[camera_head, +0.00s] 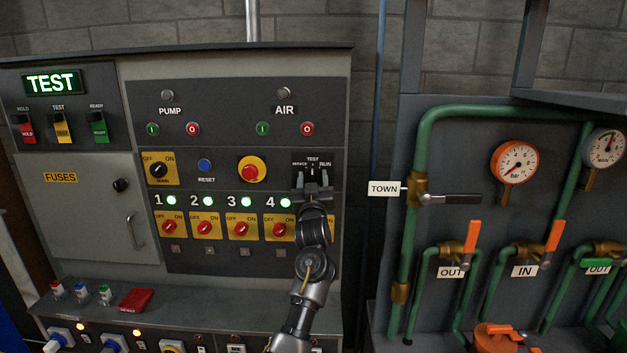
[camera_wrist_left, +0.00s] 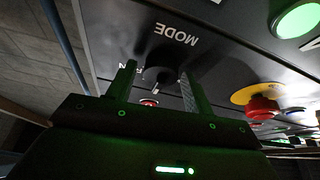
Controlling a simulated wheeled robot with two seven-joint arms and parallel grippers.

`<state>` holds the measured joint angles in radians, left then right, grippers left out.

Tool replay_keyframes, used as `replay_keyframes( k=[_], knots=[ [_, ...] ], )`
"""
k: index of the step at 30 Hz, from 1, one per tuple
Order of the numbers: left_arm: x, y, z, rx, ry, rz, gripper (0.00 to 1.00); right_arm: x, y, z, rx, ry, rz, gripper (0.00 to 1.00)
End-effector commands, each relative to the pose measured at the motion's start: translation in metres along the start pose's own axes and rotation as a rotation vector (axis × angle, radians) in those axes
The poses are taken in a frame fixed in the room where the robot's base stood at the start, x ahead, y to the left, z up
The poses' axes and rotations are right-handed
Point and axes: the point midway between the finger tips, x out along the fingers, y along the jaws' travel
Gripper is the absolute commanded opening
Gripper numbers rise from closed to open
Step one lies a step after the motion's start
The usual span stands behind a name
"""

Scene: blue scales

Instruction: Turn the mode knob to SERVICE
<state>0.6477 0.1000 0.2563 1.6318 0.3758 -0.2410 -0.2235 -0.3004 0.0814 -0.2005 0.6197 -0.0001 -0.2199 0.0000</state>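The mode knob (camera_wrist_left: 160,76) is a dark round knob on the black panel, beside the upside-down word MODE in the left wrist view. In the head view my left gripper (camera_head: 313,180) covers most of it, below the labels SERVICE, TEST and RUN (camera_head: 313,163). My left gripper (camera_wrist_left: 158,82) is open, with one finger on each side of the knob; I cannot tell if either finger touches it. The knob's pointer direction is not clear. The lit green display (camera_head: 51,83) at the upper left reads TEST. My right gripper is not in view.
A red emergency button (camera_head: 251,171) on a yellow plate is left of my left gripper. Red switches (camera_head: 241,228) sit below on yellow plates. Green pipes (camera_head: 410,240) with a TOWN lever (camera_head: 450,199) and gauges stand to the right. The cabinet shelf lies below.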

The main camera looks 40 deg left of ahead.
Motion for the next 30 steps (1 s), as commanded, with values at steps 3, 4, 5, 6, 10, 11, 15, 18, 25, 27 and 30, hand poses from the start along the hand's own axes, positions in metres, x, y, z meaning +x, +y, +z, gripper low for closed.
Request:
replay_keyframes(
  k=[3, 4, 5, 6, 10, 11, 15, 18, 25, 27, 30],
  knots=[
    [0.000, 0.000, 0.000, 0.000, 0.000, 0.000, 0.36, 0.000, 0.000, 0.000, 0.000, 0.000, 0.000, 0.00],
    [0.000, 0.000, 0.000, 0.000, 0.000, 0.000, 0.32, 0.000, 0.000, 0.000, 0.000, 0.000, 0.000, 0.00],
    [0.000, 0.000, 0.000, 0.000, 0.000, 0.000, 0.28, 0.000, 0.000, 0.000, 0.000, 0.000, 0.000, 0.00],
    [0.000, 0.000, 0.000, 0.000, 0.000, 0.001, 0.23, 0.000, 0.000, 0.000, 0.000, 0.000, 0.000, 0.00],
    [-0.002, 0.003, 0.000, -0.001, -0.001, 0.001, 0.15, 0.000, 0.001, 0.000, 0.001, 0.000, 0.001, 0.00],
    [-0.001, 0.002, 0.000, -0.002, -0.001, 0.001, 0.15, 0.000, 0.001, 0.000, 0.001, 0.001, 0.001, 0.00],
    [-0.001, 0.002, 0.001, -0.021, -0.001, -0.005, 0.15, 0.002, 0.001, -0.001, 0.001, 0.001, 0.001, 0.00],
    [-0.001, 0.003, 0.001, -0.054, -0.001, -0.019, 0.15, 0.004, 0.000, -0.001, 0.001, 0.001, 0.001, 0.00],
    [-0.001, 0.003, 0.002, -0.195, -0.002, -0.078, 0.15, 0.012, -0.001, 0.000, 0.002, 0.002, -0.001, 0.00],
    [-0.001, 0.004, 0.002, -0.252, -0.001, -0.100, 0.15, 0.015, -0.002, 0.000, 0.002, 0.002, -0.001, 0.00],
    [-0.001, 0.004, 0.001, -0.337, -0.001, -0.136, 0.15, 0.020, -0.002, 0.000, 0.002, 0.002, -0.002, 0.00]
  ],
)
